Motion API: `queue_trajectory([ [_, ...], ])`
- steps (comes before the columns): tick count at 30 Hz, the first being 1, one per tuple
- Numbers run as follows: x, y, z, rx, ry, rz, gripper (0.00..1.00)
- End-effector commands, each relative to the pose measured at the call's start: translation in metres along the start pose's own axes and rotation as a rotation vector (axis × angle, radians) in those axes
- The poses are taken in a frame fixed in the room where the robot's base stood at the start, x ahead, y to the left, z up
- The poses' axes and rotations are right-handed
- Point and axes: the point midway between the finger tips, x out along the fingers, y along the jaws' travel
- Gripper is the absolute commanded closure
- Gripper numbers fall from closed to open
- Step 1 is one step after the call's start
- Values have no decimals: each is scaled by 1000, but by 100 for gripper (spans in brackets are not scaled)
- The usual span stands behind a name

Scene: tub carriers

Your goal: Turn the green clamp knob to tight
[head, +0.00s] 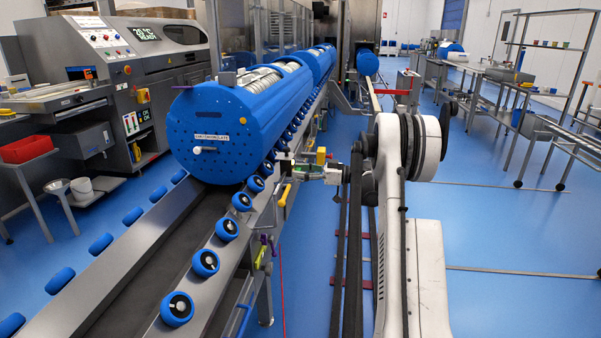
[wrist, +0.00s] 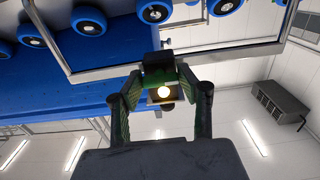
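A small yellow-green clamp part (head: 260,257), which looks like the green clamp knob, sits low on the near leg of the conveyor rail in the head view. Its turn position is too small to tell. My gripper (head: 290,160) is at the rail beside the near blue drum, above and apart from that part. In the wrist view my gripper (wrist: 160,85) has its two green-padded fingers apart. A black block (wrist: 158,60) shows at the fingertips; I cannot tell whether they touch it.
The large blue drum (head: 230,125) rests on rollers of the sloping conveyor (head: 210,215). A yellow handle (head: 285,195), purple parts (head: 263,239) and a blue lever (head: 244,316) stick out along the rail side. Blue floor (head: 500,235) right of my arm is mostly clear.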

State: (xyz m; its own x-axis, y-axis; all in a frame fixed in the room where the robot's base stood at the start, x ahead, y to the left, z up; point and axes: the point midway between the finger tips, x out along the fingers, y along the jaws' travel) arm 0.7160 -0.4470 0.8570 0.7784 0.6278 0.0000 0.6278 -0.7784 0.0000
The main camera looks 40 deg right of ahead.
Motion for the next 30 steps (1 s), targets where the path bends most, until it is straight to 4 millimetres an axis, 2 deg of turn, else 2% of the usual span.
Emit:
queue_trajectory([
  [1,0,0,0,0,0,0,80],
  [3,0,0,0,0,0,0,89],
  [4,0,0,0,0,0,0,91],
  [14,0,0,0,54,0,0,91],
  [20,0,0,0,176,0,1,91],
  [30,0,0,0,489,0,1,91],
])
